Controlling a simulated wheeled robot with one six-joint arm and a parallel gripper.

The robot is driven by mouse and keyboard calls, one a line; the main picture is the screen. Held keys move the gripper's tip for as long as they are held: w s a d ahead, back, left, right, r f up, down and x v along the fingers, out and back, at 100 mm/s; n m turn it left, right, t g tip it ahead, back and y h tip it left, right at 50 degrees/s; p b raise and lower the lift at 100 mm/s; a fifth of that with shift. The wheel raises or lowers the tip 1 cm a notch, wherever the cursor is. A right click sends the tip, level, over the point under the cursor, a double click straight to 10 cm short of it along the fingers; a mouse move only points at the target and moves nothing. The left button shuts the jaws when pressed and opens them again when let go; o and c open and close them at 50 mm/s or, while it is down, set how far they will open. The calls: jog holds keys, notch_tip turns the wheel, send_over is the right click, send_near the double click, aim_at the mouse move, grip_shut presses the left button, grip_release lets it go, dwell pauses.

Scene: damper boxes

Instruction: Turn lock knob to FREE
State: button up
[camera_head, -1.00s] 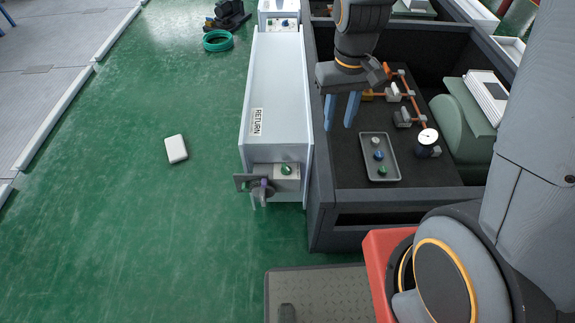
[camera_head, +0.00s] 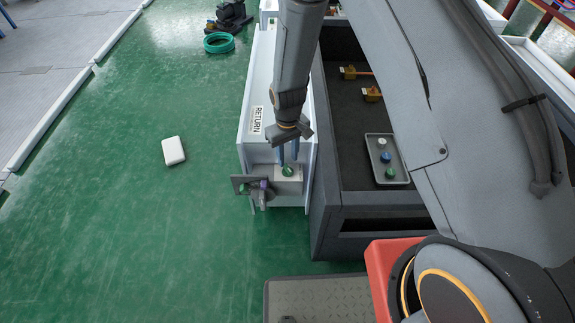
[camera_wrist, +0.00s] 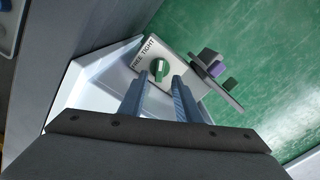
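The lock knob (camera_head: 288,171) is a green dial with a pale grip bar on the small white panel at the near end of the white RETURN box. In the wrist view the knob (camera_wrist: 159,68) shows below the printed words FREE and TIGHT; its bar stands roughly upright in the picture, and I cannot tell which word it points to. My gripper (camera_head: 287,153) is over this end of the box, pointing down. In the wrist view its two blue fingers (camera_wrist: 158,84) are apart with nothing between them, their tips close to the knob; contact cannot be told.
A grey bracket with a purple part (camera_head: 263,187) juts from the box's near end, beside the panel. The dark-walled bench (camera_head: 330,200) stands close on the right, holding a grey tray (camera_head: 402,170) of small knobs.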

aim_at(288, 168)
jog(key=shift+f, duration=2.4)
grip_shut()
